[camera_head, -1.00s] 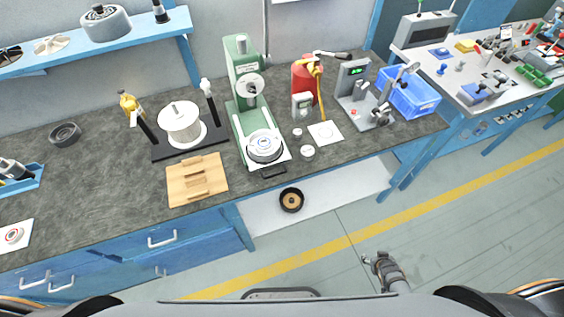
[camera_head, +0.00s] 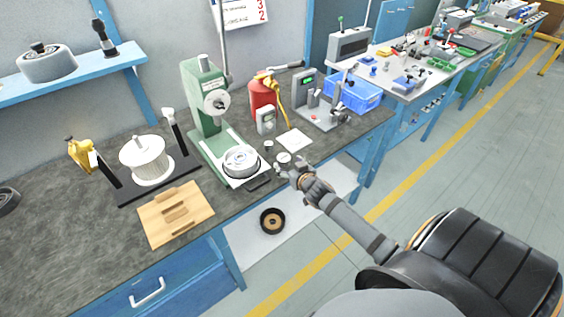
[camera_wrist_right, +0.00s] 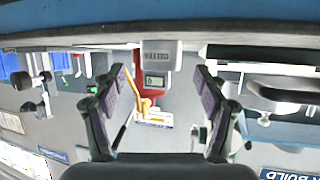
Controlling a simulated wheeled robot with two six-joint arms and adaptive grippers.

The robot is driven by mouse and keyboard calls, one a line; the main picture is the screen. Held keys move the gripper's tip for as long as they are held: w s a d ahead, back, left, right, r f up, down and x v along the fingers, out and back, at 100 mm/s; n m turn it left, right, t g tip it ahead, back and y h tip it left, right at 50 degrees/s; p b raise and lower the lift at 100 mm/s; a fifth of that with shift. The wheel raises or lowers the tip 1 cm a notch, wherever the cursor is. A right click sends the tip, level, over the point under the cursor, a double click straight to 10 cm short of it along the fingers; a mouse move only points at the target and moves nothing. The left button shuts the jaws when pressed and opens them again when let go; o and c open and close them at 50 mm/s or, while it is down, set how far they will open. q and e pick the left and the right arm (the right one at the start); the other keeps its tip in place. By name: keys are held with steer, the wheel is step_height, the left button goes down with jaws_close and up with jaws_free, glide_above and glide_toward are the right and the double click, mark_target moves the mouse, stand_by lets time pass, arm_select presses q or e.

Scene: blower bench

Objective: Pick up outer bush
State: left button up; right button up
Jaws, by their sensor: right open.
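Two small round metal pieces lie on the bench just right of the green press: a smaller one (camera_head: 268,145) and a larger ring-like one (camera_head: 283,158). I cannot tell for sure which is the outer bush. My right gripper (camera_head: 288,171) is at the bench's front edge, just in front of the larger piece and apparently apart from it. In the right wrist view my right gripper (camera_wrist_right: 162,92) has its fingers wide apart with nothing between them. Neither small piece can be made out clearly there. My left gripper is out of view.
The green press (camera_head: 205,105) holds a round part on its plate, left of my gripper. A dark ring (camera_head: 272,221) lies below the bench front.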

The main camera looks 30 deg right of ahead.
mark_target(286, 161)
steer(key=x, duration=0.5)
steer(key=shift+w+f, duration=0.15)
steer(key=shift+w, duration=0.15)
steer(key=shift+s, duration=0.1)
steer(key=shift+c, duration=0.2)
steer(key=shift+c, duration=1)
steer(key=c, duration=1.2)
